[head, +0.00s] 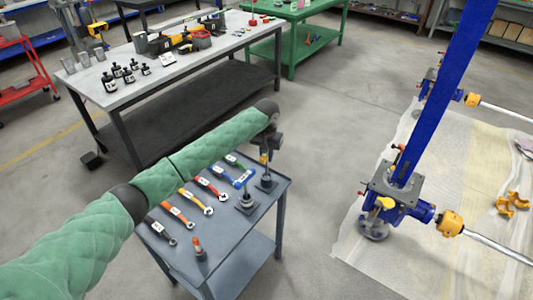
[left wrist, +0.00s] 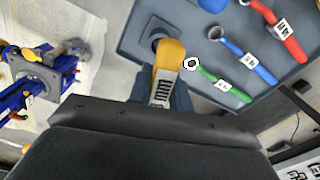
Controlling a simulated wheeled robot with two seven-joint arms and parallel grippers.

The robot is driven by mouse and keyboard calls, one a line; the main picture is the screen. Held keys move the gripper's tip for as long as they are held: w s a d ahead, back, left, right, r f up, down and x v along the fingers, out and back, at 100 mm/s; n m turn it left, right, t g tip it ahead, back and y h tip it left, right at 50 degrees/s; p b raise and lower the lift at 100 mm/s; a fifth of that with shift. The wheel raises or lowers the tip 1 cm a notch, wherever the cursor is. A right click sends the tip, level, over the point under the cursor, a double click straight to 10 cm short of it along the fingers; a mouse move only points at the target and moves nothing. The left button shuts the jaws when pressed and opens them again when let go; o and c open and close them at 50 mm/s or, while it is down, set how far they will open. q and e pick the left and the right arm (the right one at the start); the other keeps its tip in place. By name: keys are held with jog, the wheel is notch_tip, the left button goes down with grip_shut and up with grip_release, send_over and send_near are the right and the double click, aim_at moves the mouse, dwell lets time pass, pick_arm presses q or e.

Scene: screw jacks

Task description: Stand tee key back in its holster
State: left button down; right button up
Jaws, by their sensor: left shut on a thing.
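My left gripper (head: 267,150) is over the far right corner of the small grey-blue cart. It is shut on the tee key, whose yellow-orange part with a striped label shows in the left wrist view (left wrist: 168,68) and as a small orange patch in the head view (head: 264,158). A holster with a square dark base (head: 266,183) stands right under the gripper. Its plate (left wrist: 160,28) and dark round opening show just beyond the key in the left wrist view. The key's lower end is hidden, so I cannot tell whether it is inside the holster. My right gripper is not in view.
Several coloured wrenches lie on the cart, including a red one (head: 212,188) and a green one (left wrist: 218,80). Another holder (head: 247,202) and an orange-topped one (head: 199,249) stand nearby. A blue screw jack (head: 395,195) is at right. A grey workbench (head: 160,75) is behind.

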pick_arm(q)
jog(key=shift+f, duration=1.15)
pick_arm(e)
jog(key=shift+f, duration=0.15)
pick_arm(q)
jog(key=c, duration=1.2)
grip_release()
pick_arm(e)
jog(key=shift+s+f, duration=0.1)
pick_arm(q)
jog(key=shift+r+b, duration=0.35)
notch_tip(320, 180, up, 6)
jog(key=shift+r+b, duration=0.1)
jog(key=shift+b, duration=1)
jog(key=shift+r, duration=0.5)
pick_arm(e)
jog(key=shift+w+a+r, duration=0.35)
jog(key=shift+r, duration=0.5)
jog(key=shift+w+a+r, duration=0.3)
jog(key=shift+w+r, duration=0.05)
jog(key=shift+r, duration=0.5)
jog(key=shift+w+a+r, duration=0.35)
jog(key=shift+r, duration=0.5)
